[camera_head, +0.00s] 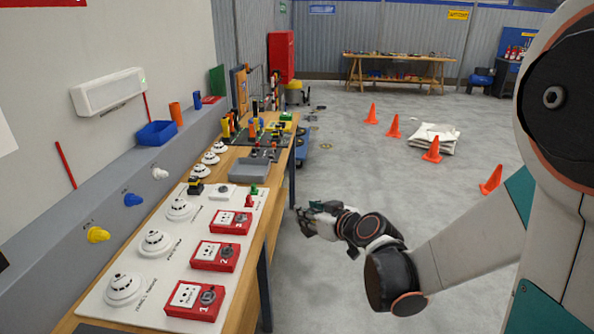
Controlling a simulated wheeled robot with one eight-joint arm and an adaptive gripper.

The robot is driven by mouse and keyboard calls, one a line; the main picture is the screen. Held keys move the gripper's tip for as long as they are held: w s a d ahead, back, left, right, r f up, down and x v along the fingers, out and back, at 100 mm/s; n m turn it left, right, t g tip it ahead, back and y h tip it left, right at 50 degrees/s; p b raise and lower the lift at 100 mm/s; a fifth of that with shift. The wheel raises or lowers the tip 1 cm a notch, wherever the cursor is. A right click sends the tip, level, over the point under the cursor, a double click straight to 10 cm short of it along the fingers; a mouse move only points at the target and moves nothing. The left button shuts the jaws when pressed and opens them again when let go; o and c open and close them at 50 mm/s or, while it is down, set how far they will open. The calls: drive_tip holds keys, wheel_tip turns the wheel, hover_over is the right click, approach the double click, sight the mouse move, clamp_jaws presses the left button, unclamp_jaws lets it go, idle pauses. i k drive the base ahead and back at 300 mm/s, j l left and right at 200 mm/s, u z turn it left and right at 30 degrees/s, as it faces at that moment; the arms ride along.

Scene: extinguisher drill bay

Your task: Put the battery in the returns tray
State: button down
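I cannot single out the battery with certainty. A small black and yellow block (195,187) sits at the far edge of the white panel on the bench and may be it. A shallow grey tray (250,171) lies on the bench beyond the panel. A blue bin (157,133) sits on the grey ledge by the wall. No label tells which is the returns tray. My gripper (308,218) is to the right of the bench, over the floor and apart from these things. Its fingers are too small and dark to tell open from shut.
The white panel (150,285) carries round white detectors and red call points (213,256). Coloured knobs stick out from the ledge. Tools and small parts crowd the bench's far end. Orange cones (432,150) and folded white sheets (437,132) stand on the floor. Open floor lies right of the bench.

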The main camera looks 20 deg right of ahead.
sight(251, 173)
drive_tip(key=i+l+z, duration=0.25)
drive_tip(key=i, duration=0.25)
drive_tip(key=i+z, duration=0.3)
drive_tip(key=i, duration=0.25)
drive_tip(key=i+j, duration=0.1)
drive_tip(key=i, duration=0.3)
